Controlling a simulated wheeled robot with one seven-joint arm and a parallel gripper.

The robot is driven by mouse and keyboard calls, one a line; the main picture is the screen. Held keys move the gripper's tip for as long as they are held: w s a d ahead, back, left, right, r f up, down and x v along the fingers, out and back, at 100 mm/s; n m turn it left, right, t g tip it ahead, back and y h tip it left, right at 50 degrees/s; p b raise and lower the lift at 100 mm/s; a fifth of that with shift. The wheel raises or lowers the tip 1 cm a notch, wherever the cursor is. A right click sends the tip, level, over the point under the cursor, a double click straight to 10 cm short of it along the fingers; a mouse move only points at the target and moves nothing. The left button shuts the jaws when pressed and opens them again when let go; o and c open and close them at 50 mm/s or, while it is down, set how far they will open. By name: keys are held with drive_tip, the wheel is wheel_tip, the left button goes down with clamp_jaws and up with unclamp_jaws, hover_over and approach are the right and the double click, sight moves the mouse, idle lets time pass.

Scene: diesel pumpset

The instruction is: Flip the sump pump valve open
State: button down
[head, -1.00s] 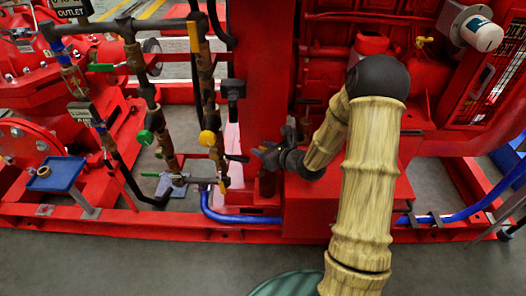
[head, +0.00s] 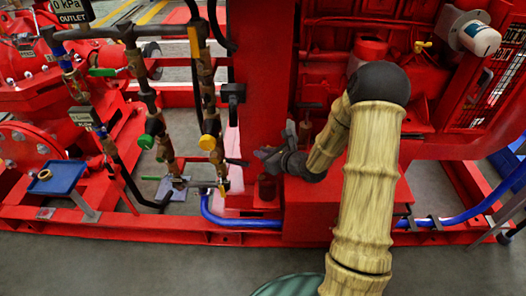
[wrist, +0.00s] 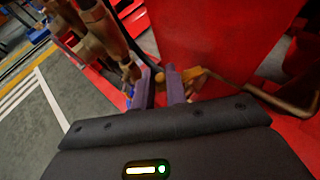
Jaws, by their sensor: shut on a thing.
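My gripper (head: 258,154) is low beside the red frame, left of my arm, at the right end of a short dark valve handle (head: 236,161). That handle sticks out from the lower part of a brown pipe run. In the wrist view my gripper's two dark fingers (wrist: 162,92) are close together, shut on a small brownish-yellow piece (wrist: 160,77), seemingly part of the handle. Most of the held part is hidden by the fingers. No label on this valve can be read, so I cannot tell its name.
Other valves with a yellow knob (head: 207,142) and a green knob (head: 146,141) stand to the left. A blue hose (head: 235,219) runs below along the red base rail (head: 110,228). A blue tray (head: 57,176) is at far left.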

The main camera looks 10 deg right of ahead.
drive_tip(key=d+n+g+y+p, duration=0.1)
drive_tip(key=n+p, duration=0.1)
drive_tip(key=p, duration=0.1)
drive_tip(key=n+g+y+p, duration=0.2)
drive_tip(key=d+n+g+y+p, duration=0.1)
drive_tip(key=n+g+p, duration=0.1)
drive_tip(key=p, duration=0.1)
drive_tip(key=shift+s+d+y+p, duration=0.3)
drive_tip(key=shift+s+d, duration=0.05)
drive_tip(key=shift+g, duration=0.3)
drive_tip(key=c, duration=1.4)
unclamp_jaws()
drive_tip(key=p+v, duration=0.4)
drive_tip(key=v, duration=1.3)
drive_tip(key=shift+s+d+p, duration=0.2)
drive_tip(key=shift+p, duration=0.1)
drive_tip(key=shift+f, duration=0.15)
